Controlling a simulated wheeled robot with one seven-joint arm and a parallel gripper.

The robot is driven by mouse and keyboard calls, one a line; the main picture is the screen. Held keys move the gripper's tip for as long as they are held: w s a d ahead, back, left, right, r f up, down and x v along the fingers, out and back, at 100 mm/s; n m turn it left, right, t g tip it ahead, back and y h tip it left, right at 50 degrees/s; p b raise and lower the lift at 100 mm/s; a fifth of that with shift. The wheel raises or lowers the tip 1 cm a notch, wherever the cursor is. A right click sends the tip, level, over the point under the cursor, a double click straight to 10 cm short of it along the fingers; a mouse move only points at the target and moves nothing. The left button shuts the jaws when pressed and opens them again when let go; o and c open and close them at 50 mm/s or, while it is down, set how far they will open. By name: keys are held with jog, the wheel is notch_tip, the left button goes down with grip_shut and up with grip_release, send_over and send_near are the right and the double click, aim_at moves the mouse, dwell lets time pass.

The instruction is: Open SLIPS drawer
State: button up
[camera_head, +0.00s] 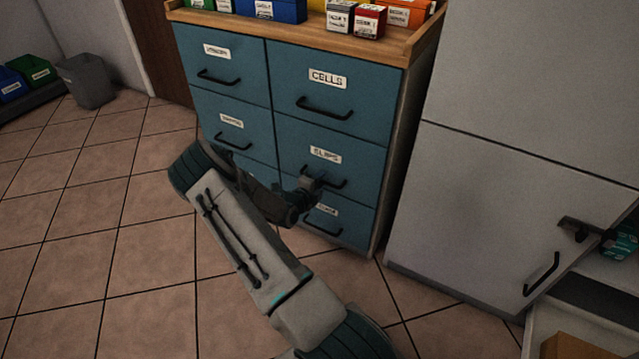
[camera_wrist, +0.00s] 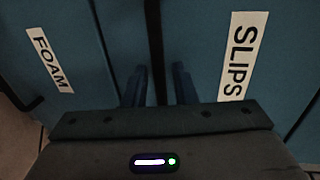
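The SLIPS drawer (camera_head: 358,166) is a blue drawer front in the right column of the cabinet, below the CELLS drawer. It looks flush with its neighbours. Its dark bar handle (camera_head: 340,186) is partly hidden by my gripper (camera_head: 313,182), which is at the handle's left part. In the wrist view, the SLIPS label (camera_wrist: 242,56) is at the right and the handle (camera_wrist: 155,45) runs down between the two fingers of my gripper (camera_wrist: 160,85). The fingers are apart, with a gap to the bar on each side.
The CELLS drawer (camera_head: 365,95) above and the FOAM drawer (camera_head: 345,229) below look shut. Boxes and bins stand on the wooden top (camera_head: 310,37). A grey cabinet (camera_head: 470,200) stands at the right. Tiled floor (camera_head: 80,220) is clear at the left.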

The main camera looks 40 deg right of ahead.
jog(key=shift+d, duration=0.1)
grip_shut()
jog(key=f+p+v, duration=0.3)
jog(key=p+v, duration=0.1)
jog(key=v, duration=1)
jog(key=a+f+p+v, duration=0.1)
jog(key=f+p+v, duration=0.2)
jog(key=v, duration=1.2)
jog(key=shift+s+a+p, duration=0.35)
jog(key=shift+s+p, duration=0.1)
jog(key=shift+p, duration=0.75)
jog(key=shift+f, duration=0.1)
grip_release()
jog(key=shift+a, duration=0.1)
jog(key=p+v, duration=0.1)
jog(key=v, duration=1.2)
jog(key=shift+s+a+p, duration=0.25)
jog(key=shift+p, duration=0.15)
